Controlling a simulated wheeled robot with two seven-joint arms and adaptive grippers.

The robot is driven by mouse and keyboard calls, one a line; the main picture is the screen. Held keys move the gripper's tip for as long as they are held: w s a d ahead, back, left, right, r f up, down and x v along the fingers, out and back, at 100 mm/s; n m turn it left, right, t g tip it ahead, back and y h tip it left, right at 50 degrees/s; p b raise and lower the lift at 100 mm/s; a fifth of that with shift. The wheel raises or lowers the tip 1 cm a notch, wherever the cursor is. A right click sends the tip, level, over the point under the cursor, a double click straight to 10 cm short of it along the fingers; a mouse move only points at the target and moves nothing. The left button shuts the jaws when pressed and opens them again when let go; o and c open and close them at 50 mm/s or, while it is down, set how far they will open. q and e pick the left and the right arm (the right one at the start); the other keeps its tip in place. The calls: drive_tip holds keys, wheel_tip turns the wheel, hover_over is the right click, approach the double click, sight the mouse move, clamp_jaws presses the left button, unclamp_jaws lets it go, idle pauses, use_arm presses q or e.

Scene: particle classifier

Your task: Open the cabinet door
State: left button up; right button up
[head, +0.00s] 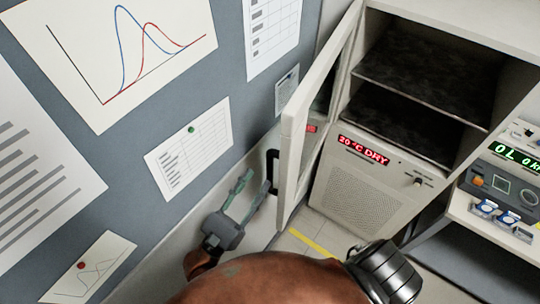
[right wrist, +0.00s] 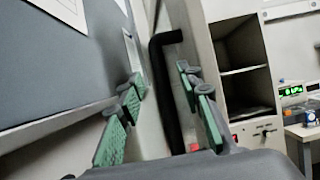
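The light grey cabinet (head: 362,198) stands right of centre in the head view. Its framed door (head: 291,140) is swung wide open to the left, and two dark shelves show inside. The black bar handle (head: 272,171) is on the door's outer face. My right gripper (head: 256,181) is open, with its green-padded fingers just left of the handle in the head view. In the right wrist view, the handle (right wrist: 165,85) stands upright between the two spread fingers, with gaps visible on both sides. Whether it lies at fingertip depth is hard to tell. My left gripper is not in view.
A grey wall panel with pinned charts (head: 190,148) stands left of the door, close to my right gripper. An instrument with a green display (head: 505,155) sits on a bench at the right. The cabinet's red display (head: 363,150) reads "20°C DRY". Yellow tape (head: 312,244) marks the floor.

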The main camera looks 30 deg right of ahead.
sight(268, 164)
drive_tip(key=shift+w+d+r+y, duration=0.1)
drive_tip(key=shift+w+d+y, duration=0.05)
drive_tip(key=shift+d+y, duration=0.15)
drive_tip(key=p+x, duration=0.2)
drive_tip(key=x, duration=0.4)
drive_tip(key=shift+w+d+r+p, duration=0.15)
drive_tip(key=shift+w+d+p, duration=0.05)
drive_tip(key=shift+d+p, duration=0.25)
drive_tip(key=shift+d, duration=0.1)
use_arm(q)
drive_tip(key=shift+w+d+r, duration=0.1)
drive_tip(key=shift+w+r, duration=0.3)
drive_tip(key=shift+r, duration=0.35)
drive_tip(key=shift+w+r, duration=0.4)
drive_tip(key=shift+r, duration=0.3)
use_arm(e)
clamp_jaws()
